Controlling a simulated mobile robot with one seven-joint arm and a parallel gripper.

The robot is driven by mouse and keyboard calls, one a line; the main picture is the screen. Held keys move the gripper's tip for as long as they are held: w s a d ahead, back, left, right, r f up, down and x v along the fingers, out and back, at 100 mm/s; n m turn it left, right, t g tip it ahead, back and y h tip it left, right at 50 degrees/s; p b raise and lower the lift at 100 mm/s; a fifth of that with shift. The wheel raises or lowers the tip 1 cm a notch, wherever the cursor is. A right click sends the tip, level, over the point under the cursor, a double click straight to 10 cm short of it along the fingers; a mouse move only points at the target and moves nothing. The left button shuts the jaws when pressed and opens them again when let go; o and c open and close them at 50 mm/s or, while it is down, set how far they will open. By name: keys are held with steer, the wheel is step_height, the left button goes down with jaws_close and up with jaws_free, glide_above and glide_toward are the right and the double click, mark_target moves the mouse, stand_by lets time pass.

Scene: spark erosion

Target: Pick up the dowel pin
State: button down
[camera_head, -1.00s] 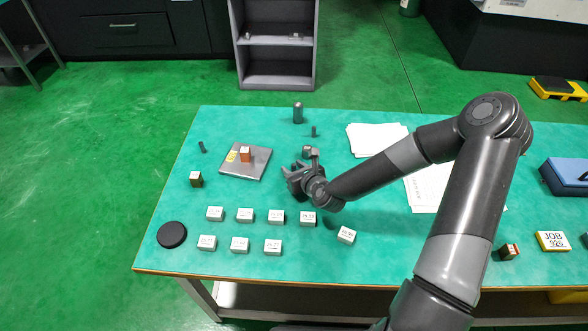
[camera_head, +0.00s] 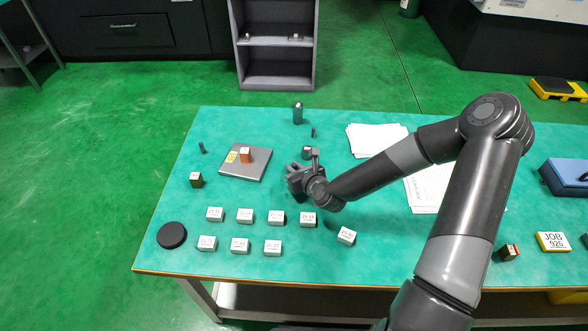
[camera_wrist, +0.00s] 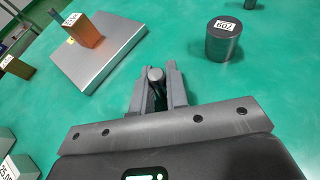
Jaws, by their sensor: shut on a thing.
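The dowel pin (camera_wrist: 155,74) is a small grey cylinder with a rounded top. In the wrist view it stands upright between the two fingers of my gripper (camera_wrist: 157,82), which are shut on it. Its lower part is hidden by the fingers, and I cannot tell whether it touches the table. In the head view my gripper (camera_head: 291,172) is low over the green table, right of the metal plate; the pin cannot be made out there.
A metal plate (camera_head: 235,171) bears a copper block (camera_head: 245,155). A dark labelled cylinder (camera_wrist: 223,42) stands just beyond my gripper. Several white labelled blocks are in front, including one close by (camera_head: 308,219). Small dark pins stand at the left (camera_head: 202,148) and back (camera_head: 313,132).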

mark_target(294, 164)
step_height(294, 164, up, 4)
steer(key=shift+f, duration=0.15)
steer(key=s+d+r, duration=0.2)
steer(key=d+r, duration=0.5)
steer(key=d, duration=0.4)
steer(key=shift+s+d, duration=0.2)
steer(key=shift+s, duration=0.15)
